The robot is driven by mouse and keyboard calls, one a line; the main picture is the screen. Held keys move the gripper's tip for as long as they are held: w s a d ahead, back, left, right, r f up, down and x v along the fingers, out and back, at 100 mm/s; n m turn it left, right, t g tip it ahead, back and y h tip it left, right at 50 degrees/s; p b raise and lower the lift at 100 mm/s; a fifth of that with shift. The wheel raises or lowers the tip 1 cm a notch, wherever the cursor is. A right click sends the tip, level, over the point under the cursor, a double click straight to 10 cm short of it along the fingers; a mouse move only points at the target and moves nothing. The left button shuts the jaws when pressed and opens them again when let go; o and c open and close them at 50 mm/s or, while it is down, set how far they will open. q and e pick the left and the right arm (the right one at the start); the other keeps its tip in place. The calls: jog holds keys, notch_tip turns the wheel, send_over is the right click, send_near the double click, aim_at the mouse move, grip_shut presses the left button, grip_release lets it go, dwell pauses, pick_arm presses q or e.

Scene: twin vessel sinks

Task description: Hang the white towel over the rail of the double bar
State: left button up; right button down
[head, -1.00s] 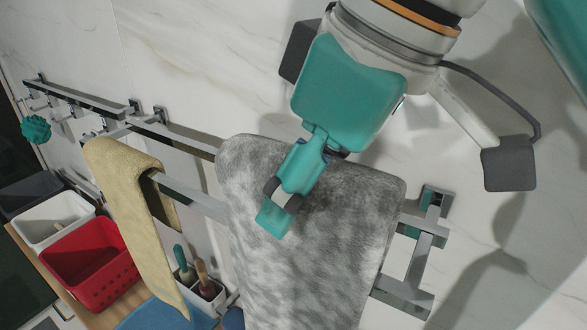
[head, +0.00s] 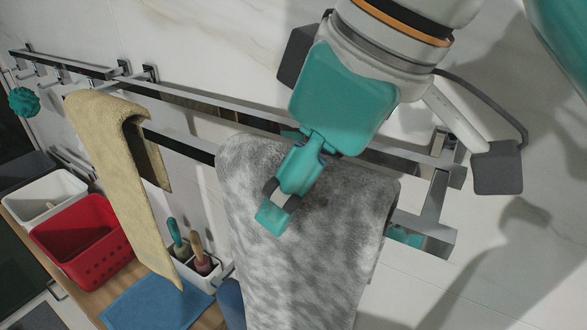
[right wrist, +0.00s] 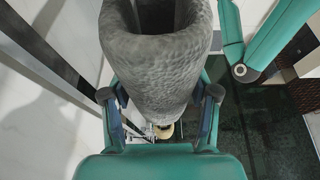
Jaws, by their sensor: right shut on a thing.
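The towel (head: 300,230), mottled grey-white, hangs from my right gripper (head: 280,205), which is shut on its upper part. In the right wrist view the towel (right wrist: 158,65) is a hollow fold between the fingers. The double bar (head: 180,140) is chrome, with two parallel rails on the wall. In the head view the towel covers part of the front rail, and the back rail passes above its top edge. In the right wrist view the rails (right wrist: 45,62) run left of the towel, with a visible gap. My left gripper is not in view.
A yellow towel (head: 110,150) hangs over the bar's left part. The bar's right end bracket (head: 437,205) is close to the grey towel. Below are a red basket (head: 85,240), a white bin (head: 45,195), a brush holder (head: 195,270) and a blue cloth (head: 155,300).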

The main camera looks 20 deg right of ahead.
jog(key=shift+f, duration=0.2)
jog(key=shift+c, duration=1.1)
grip_release()
